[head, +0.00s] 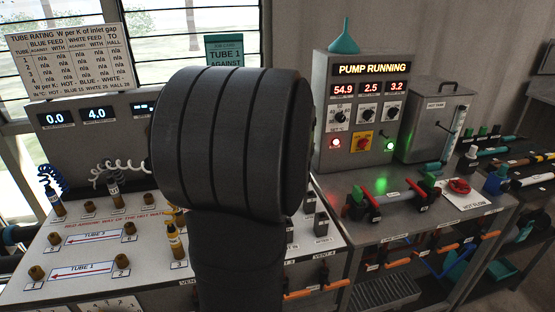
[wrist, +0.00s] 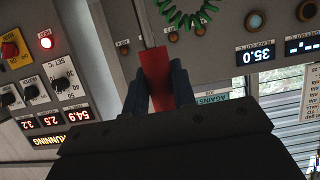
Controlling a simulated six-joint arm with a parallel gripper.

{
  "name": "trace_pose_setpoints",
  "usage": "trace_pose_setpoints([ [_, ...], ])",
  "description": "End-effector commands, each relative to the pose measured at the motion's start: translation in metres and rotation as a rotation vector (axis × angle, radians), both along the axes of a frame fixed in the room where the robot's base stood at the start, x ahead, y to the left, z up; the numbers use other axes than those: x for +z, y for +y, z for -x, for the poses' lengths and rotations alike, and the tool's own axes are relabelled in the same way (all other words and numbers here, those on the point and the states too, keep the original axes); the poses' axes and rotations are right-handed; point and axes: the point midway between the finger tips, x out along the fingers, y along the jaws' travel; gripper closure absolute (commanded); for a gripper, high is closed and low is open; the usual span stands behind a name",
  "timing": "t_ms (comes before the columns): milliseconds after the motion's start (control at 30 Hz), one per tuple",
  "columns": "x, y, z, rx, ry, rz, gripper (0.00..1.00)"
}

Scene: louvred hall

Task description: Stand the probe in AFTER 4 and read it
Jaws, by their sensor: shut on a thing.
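My gripper (wrist: 157,85) is shut on a red flat-sided piece (wrist: 156,72) in the wrist view. Its lower end is hidden between the fingers, so I cannot tell whether it is the probe. In the head view my dark arm link hides the gripper and the middle of the bench. A green coiled cord (wrist: 187,20) shows beyond the red piece. I cannot make out a socket marked AFTER 4.
The pump panel (head: 322,140) reads PUMP RUNNING. A hot tank (head: 436,122) and red-handled valves (head: 458,187) stand at right. A rating board (head: 70,62) stands behind at left.

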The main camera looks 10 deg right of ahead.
Motion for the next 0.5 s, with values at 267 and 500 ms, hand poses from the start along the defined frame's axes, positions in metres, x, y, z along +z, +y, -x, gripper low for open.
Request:
trace_pose_setpoints([
  [267, 0.021, -0.001, -0.06, 0.227, 0.002, -0.002, 1.0],
  [500, 0.022, -0.002, -0.079, 0.337, 0.001, -0.002, 1.0],
])
